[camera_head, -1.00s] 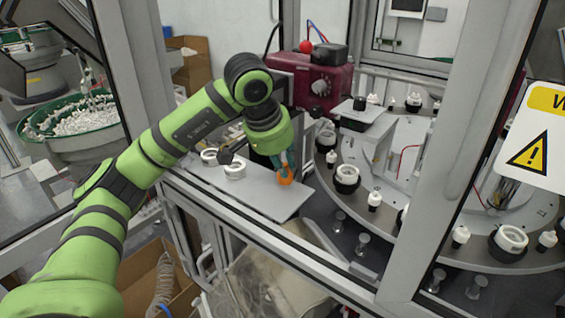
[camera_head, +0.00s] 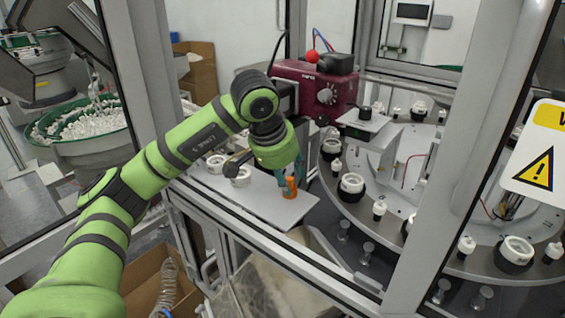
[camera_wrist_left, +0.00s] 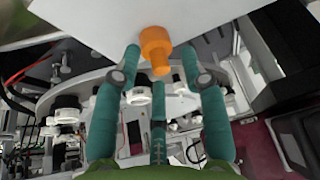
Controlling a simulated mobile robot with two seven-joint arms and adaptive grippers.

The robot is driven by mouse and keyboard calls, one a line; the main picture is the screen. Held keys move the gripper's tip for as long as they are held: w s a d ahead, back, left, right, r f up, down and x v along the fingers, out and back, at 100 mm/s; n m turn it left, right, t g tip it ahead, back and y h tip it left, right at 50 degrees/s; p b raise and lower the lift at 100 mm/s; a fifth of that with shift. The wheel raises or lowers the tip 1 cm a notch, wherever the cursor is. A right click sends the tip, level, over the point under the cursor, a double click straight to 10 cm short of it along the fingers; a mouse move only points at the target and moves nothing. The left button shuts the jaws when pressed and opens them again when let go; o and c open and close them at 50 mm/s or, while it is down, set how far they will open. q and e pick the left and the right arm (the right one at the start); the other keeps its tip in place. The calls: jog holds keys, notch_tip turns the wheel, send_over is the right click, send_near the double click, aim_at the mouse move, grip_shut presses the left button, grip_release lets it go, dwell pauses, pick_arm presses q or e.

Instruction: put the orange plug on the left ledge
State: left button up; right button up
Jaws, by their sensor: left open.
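The orange plug (camera_head: 290,188) stands on the front right part of the left ledge (camera_head: 264,207), a flat grey plate. My left gripper (camera_head: 291,177) is just above the plug, its teal fingers pointing down close around its top. In the left wrist view the plug (camera_wrist_left: 156,44) shows in front of the pale ledge (camera_wrist_left: 95,22), its narrow end towards me. There the open fingers of the left gripper (camera_wrist_left: 162,52) lie to either side of it, with gaps between. My right gripper is not in view.
White rings (camera_head: 238,175) on the ledge lie left of the gripper, partly behind my arm. A round table (camera_head: 385,235) with black holders and white parts stands to the right. A dark red machine (camera_head: 318,88) is behind, and a frame post (camera_head: 440,170) rises at front right.

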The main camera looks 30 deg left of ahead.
pick_arm(q)
jog(key=b+v, duration=0.1)
jog(key=v, duration=1)
jog(key=shift+s+r, duration=0.15)
jog(key=shift+r, duration=0.25)
